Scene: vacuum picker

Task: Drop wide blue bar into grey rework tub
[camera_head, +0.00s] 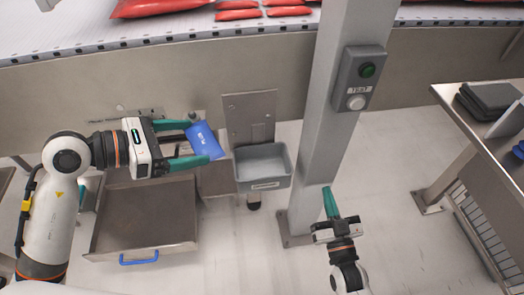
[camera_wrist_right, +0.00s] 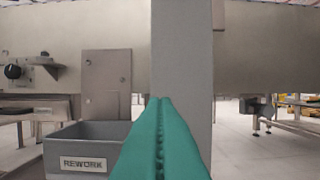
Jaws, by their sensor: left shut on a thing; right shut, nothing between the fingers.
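The wide blue bar (camera_head: 206,141) is a blue wrapped packet with white print. My left gripper (camera_head: 202,144) is shut on it, its green fingers along the bar's two ends. The bar is held up in the air, left of the grey rework tub (camera_head: 265,184) in the head view. The tub hangs in front of the conveyor's side and looks empty inside. In the right wrist view the tub (camera_wrist_right: 84,158) shows its "REWORK" label at lower left. My right gripper (camera_head: 331,204) is shut and empty, to the right of the tub and below it in the head view.
A grey post (camera_head: 339,120) with a green and white button box (camera_head: 361,78) rises just right of the tub. A metal drawer (camera_head: 145,217) with a blue handle is at lower left. Red packets (camera_head: 238,14) lie on the conveyor. A steel table (camera_head: 470,92) stands at right.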

